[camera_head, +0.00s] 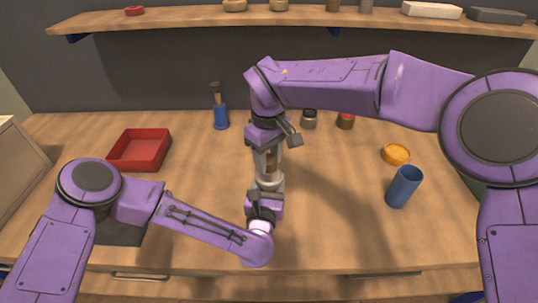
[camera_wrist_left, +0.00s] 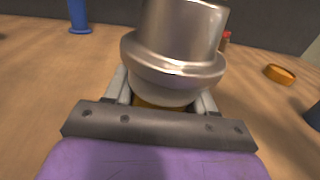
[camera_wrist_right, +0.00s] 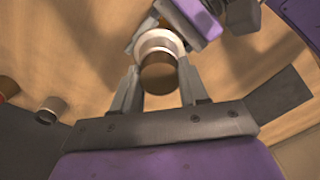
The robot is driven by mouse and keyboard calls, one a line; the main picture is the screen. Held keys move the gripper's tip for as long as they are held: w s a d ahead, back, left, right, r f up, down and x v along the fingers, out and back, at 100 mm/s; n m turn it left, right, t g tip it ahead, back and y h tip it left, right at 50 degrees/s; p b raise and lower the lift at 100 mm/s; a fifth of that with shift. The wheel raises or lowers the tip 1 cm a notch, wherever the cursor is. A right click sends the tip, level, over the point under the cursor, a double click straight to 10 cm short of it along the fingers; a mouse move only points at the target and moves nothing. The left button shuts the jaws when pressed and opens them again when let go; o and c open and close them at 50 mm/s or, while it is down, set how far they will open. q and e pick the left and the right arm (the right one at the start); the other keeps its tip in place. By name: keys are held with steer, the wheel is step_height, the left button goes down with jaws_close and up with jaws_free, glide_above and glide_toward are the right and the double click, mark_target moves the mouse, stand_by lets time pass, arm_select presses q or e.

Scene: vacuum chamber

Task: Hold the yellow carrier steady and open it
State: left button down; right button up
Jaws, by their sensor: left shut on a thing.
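A silver metal canister stands upright at the middle of the table, between my two grippers; its silver body (camera_head: 270,183) shows in the head view. In the left wrist view, the silver canister (camera_wrist_left: 175,45) has a wide flange, with a strip of yellow below it. My left gripper (camera_head: 266,193) is shut on its lower part, which the jaws mostly hide. My right gripper (camera_head: 267,158) comes down from above, its fingers either side of a brown cylindrical top (camera_wrist_right: 158,77) inside a pale ring. Whether those fingers touch it is unclear.
A red tray (camera_head: 140,149) lies at the left, and a blue-based tool (camera_head: 220,113) stands behind. A blue cup (camera_head: 404,187) and an orange round dish (camera_head: 396,154) stand at the right. Small jars (camera_head: 309,119) stand behind my right arm. The front middle table is clear.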

steer(key=c, duration=0.3)
steer(key=n, duration=0.4)
steer(key=shift+n, duration=0.3)
steer(key=n, duration=0.3)
steer(key=shift+n, duration=0.3)
steer(key=n, duration=1.3)
steer(key=shift+r, duration=0.1)
steer(key=n, duration=0.6)
steer(key=shift+n, duration=0.3)
steer(key=n, duration=1.8)
steer(key=shift+n, duration=0.4)
steer(key=n, duration=0.7)
steer(key=shift+r, duration=0.1)
steer(key=shift+r, duration=0.15)
